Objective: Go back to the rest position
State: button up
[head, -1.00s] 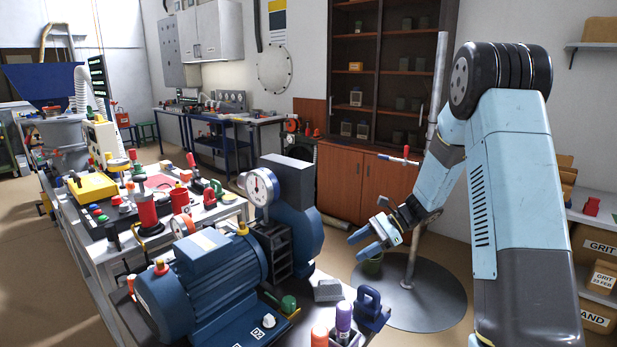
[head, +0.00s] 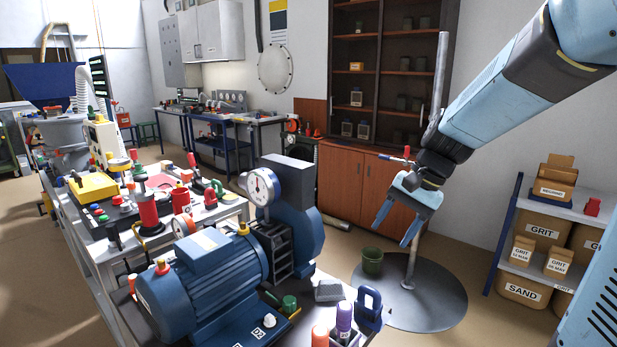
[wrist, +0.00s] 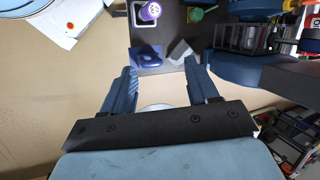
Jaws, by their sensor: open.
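My gripper (head: 397,227) hangs open and empty from my raised arm, its light blue fingers pointing down, in front of the wooden cabinet and the metal pole in the head view. In the wrist view my gripper (wrist: 160,82) shows both blue fingers spread apart with nothing between them. Beyond the fingertips in the wrist view lies the edge of a dark table (wrist: 160,50) with a blue padlock-shaped block (wrist: 146,57) and a grey block (wrist: 180,52).
A blue motor (head: 205,285) and a pump with a dial gauge (head: 262,187) stand on the near bench. A metal pole (head: 410,262) rises from a round dark base. A green bucket (head: 372,262) stands on that base. Shelves with GRIT and SAND boxes (head: 522,290) are at right.

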jog(key=s+d+r+n+t+h, duration=0.2)
jog(key=s+d+r+n, duration=0.1)
jog(key=s, duration=0.4)
jog(key=s+d+r+n+t+h, duration=0.2)
jog(key=s+r+t, duration=0.1)
jog(key=s, duration=0.4)
jog(key=shift+s+d+n+h, duration=0.15)
jog(key=shift+d+n+h, duration=0.25)
